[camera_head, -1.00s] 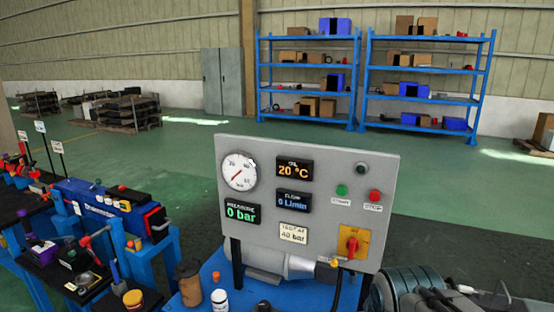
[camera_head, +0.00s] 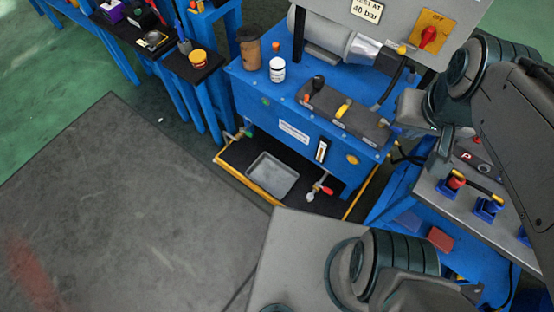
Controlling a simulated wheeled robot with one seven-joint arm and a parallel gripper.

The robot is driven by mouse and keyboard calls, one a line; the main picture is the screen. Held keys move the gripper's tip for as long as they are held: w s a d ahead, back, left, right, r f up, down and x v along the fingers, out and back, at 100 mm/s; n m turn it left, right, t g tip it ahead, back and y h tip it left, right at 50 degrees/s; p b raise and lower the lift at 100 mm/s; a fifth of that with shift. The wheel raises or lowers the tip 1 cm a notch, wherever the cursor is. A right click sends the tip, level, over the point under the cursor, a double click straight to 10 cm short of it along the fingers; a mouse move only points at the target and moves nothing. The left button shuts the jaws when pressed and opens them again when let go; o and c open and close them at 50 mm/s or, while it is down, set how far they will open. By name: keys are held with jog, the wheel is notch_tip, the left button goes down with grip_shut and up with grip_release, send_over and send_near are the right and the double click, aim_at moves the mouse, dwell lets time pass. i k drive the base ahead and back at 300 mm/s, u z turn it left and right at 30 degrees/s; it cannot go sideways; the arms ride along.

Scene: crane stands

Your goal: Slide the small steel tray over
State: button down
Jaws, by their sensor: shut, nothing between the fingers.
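The small steel tray (camera_head: 271,178) is a shallow grey rectangle with rounded corners. It lies on a dark floor area under the blue test bench (camera_head: 262,112), just inside a yellow edge. My gripper (camera_head: 436,162) is at the right of the view, in front of the bench's right end, well apart from the tray. It is small and partly merged with my arm, and it looks shut and empty.
Valve fittings (camera_head: 318,189) with a red handle hang near the tray's right side. A yellow edge (camera_head: 250,184) runs along its near side. A cup (camera_head: 249,48) and white bottle (camera_head: 277,70) stand on the bench.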

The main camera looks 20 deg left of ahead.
aim_at(268, 172)
jog(key=k, duration=0.5)
jog(key=u, duration=2.2)
jog(key=i, duration=2.05)
jog(key=z, duration=2.4)
